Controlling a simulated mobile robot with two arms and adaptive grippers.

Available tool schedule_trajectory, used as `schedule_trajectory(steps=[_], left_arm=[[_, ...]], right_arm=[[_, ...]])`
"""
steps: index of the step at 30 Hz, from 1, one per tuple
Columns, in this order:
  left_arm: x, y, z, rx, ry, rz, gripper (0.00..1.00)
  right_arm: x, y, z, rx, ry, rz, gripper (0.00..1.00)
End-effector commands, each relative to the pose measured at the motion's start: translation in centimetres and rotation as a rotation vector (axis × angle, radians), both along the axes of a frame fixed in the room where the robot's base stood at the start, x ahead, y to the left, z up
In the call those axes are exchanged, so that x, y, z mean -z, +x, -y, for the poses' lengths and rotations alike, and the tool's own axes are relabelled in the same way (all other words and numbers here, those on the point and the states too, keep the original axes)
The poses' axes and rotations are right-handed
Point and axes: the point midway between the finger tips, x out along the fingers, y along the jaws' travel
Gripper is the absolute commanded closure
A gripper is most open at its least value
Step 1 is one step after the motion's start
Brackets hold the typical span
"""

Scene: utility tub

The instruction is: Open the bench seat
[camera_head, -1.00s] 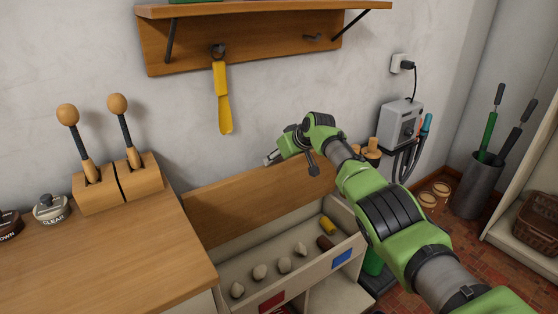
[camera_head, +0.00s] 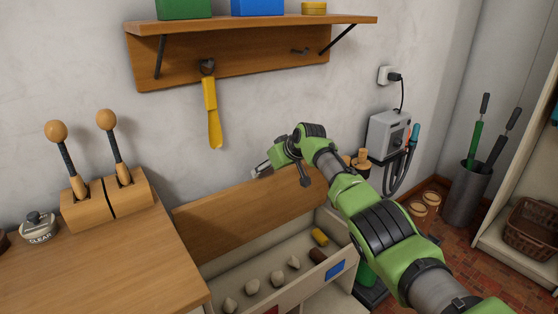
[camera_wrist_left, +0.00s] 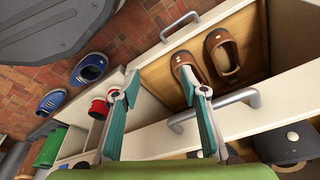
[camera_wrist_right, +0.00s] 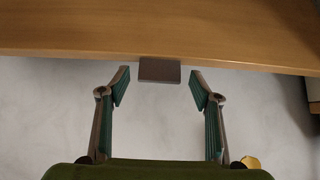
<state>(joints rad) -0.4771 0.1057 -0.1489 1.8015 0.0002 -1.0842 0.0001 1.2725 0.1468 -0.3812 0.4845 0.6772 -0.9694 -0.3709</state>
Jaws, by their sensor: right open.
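The bench seat's wooden lid (camera_head: 245,215) stands raised towards the wall, and the compartment (camera_head: 250,268) in front of it is open to view. My right gripper (camera_head: 262,172) is at the lid's upper edge in the head view. In the right wrist view it is open (camera_wrist_right: 158,88), with a small dark tab (camera_wrist_right: 159,70) on the wooden edge between and just beyond its fingertips; nothing is clamped. My left gripper (camera_wrist_left: 160,82) is open and empty above a drawer holding brown slippers (camera_wrist_left: 222,55). It is outside the head view.
Pale lumps, a yellow item (camera_head: 320,237) and a brown one lie in the compartment. A wooden counter (camera_head: 100,265) with two levers stands left. A shelf (camera_head: 250,28) with a hanging yellow tool is above. A grey wall box (camera_head: 388,135) is right of my right arm.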

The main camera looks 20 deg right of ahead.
Motion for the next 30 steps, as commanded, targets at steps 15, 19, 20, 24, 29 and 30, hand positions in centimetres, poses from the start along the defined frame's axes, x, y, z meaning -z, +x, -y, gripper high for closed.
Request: schedule_trajectory(steps=[15, 19, 20, 24, 29, 30], left_arm=[[0.0, -0.1, 0.0, 0.0, 0.0, -0.001, 0.6], [0.0, -0.1, 0.0, 0.0, 0.0, -0.001, 0.6], [0.0, -0.1, 0.0, 0.0, 0.0, -0.001, 0.6], [0.0, -0.1, 0.0, 0.0, 0.0, -0.001, 0.6], [0.0, -0.1, 0.0, 0.0, 0.0, -0.001, 0.6], [0.0, 0.0, 0.0, 0.0, 0.0, -0.001, 0.6]], right_arm=[[-3.9, -3.7, 1.5, 0.001, -0.003, 0.004, 0.42], [-5.3, -5.0, 2.0, 0.001, -0.003, 0.005, 0.42], [-5.6, -5.3, 2.1, 0.002, -0.002, 0.004, 0.42], [-7.0, -6.5, 2.5, 0.001, -0.003, 0.005, 0.42], [-7.9, -7.4, 2.7, 0.001, -0.001, 0.005, 0.42], [-8.0, -7.5, 2.8, 0.002, -0.001, 0.004, 0.42]])
